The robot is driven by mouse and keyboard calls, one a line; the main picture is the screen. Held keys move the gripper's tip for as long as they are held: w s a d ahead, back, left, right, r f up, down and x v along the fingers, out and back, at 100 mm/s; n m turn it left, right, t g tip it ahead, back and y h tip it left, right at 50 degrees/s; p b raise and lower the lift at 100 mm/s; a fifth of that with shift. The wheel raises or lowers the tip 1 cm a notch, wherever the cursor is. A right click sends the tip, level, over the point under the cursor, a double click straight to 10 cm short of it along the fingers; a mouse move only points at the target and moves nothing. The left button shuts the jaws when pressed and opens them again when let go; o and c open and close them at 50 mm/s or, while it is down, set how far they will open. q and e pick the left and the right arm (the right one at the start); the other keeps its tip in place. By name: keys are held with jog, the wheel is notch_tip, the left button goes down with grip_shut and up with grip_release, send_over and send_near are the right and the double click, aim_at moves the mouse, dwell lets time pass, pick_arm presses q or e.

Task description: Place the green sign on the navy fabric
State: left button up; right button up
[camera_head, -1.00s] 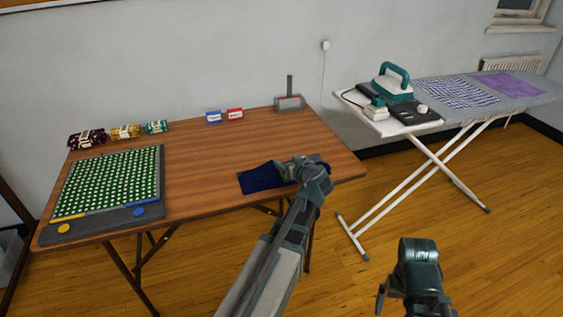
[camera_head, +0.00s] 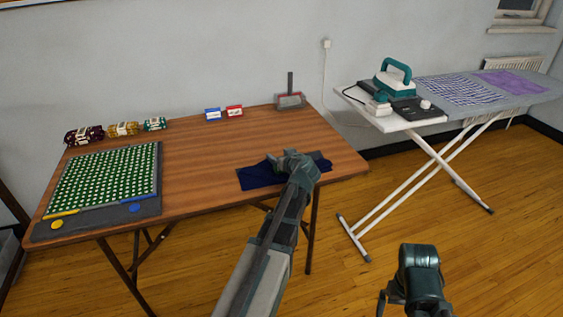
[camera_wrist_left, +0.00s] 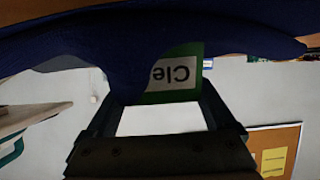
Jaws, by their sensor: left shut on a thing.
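The navy fabric (camera_head: 258,177) lies crumpled on the front right of the wooden table (camera_head: 205,165), with dark grey showing at its edge. My left gripper (camera_head: 294,160) is down at the fabric's right part and hides some of it. In the left wrist view the green sign (camera_wrist_left: 188,80), with white lettering area reading "Cle", is between the fingers of my left gripper (camera_wrist_left: 160,95). A raised fold of navy fabric (camera_wrist_left: 130,52) covers part of the sign there. The sign is hidden in the head view. My right gripper (camera_head: 418,275) hangs over the floor, away from the table.
A blue sign (camera_head: 213,114) and a red sign (camera_head: 234,111) stand at the back. A grey tool (camera_head: 290,100) stands back right, yarn skeins (camera_head: 122,129) back left. A green dotted mat (camera_head: 105,178) fills the left. An ironing board (camera_head: 500,90) with iron (camera_head: 393,78) stands right.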

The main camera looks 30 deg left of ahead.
pick_arm(q)
jog(key=shift+f, duration=0.2)
jog(key=shift+s+f, duration=0.1)
jog(key=shift+f, duration=0.15)
jog(key=c, duration=0.3)
jog(key=shift+f+b, duration=0.1)
jog(key=shift+b, duration=0.3)
jog(key=o, duration=1.2)
jog(key=shift+o, duration=0.6)
jog(key=shift+f, duration=0.15)
jog(key=shift+r, duration=0.2)
